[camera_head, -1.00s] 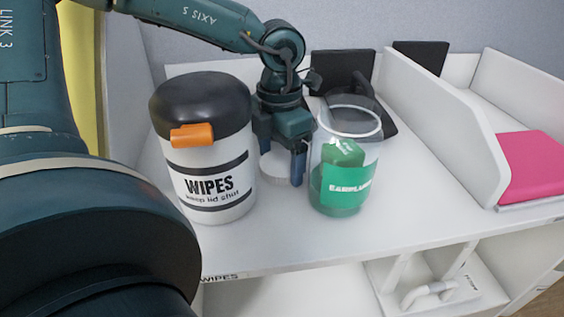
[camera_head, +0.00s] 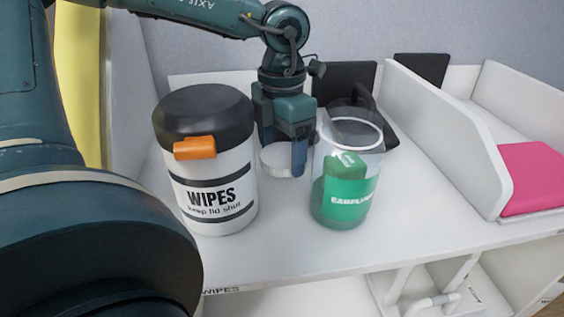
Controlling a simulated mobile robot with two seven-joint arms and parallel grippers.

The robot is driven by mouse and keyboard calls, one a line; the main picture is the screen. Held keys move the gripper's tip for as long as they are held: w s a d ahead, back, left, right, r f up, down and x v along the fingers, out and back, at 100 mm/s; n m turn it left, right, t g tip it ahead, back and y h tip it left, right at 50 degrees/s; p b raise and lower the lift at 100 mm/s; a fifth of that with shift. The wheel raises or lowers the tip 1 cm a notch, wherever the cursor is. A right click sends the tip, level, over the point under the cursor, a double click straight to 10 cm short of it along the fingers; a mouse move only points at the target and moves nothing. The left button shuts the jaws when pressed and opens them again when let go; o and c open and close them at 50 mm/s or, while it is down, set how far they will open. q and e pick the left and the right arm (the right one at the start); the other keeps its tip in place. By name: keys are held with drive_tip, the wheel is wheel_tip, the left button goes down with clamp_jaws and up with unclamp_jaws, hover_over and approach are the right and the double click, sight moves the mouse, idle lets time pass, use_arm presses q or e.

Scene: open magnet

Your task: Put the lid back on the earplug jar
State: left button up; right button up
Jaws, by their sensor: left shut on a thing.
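The earplug jar (camera_head: 347,196) is a clear jar with a green label and green contents. It stands upright and open on the white counter, at the centre right. My left gripper (camera_head: 284,162) is behind and between the wipes tub and the jar, pointing down. It is shut on a round white lid (camera_head: 276,159), held to the left of the jar and apart from it. The lid's left edge is close to the wipes tub. My right gripper is not in view.
A white wipes tub (camera_head: 213,190) with a black lid and orange tab stands left of the jar. A black object (camera_head: 371,110) is behind the jar. White dividers (camera_head: 445,135) and a pink item (camera_head: 532,178) are at the right. The counter (camera_head: 420,205) is clear right of the jar.

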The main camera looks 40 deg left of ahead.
use_arm(q)
wheel_tip(320, 180, up, 24)
drive_tip(key=p, duration=0.2)
drive_tip(key=shift+f, duration=0.1)
idle(0.4)
